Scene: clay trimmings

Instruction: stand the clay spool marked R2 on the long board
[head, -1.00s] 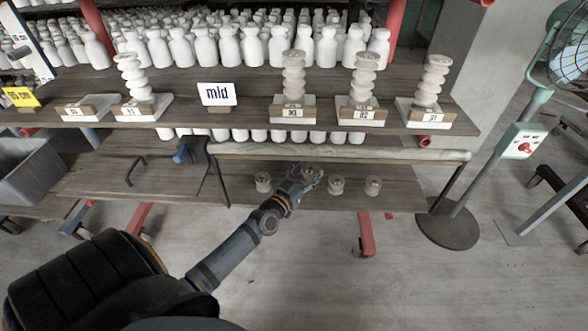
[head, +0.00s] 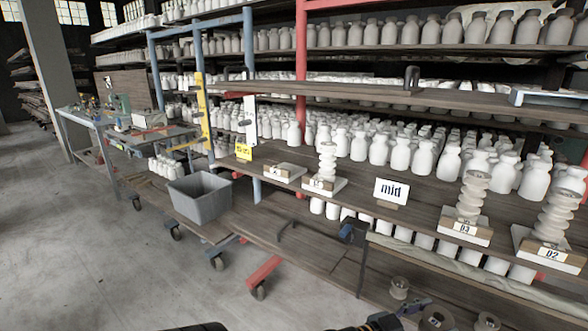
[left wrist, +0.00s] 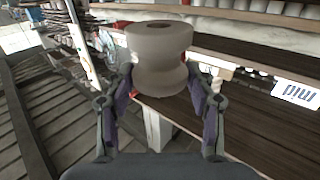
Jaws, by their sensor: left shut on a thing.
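A pale grey-brown clay spool (left wrist: 160,62) with a hole in its top is between the fingers of my left gripper (left wrist: 162,78), which is shut on it. In the head view this spool (head: 436,318) shows at the bottom edge, with my left gripper (head: 410,311) partly cut off by the frame. I can read no mark on it. Other clay spools stand on the low shelf, one to the left (head: 399,288) and one to the right (head: 487,322). A long pale board (head: 465,262) runs along the rack's front. My right gripper is not in view.
Stacked spools stand on numbered blocks, including 03 (head: 465,228) and 02 (head: 548,252), on the wooden shelf. A "mid" sign (head: 391,191) stands among them, with white bottles behind. A grey bin (head: 200,198) is further left. The floor at left is clear.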

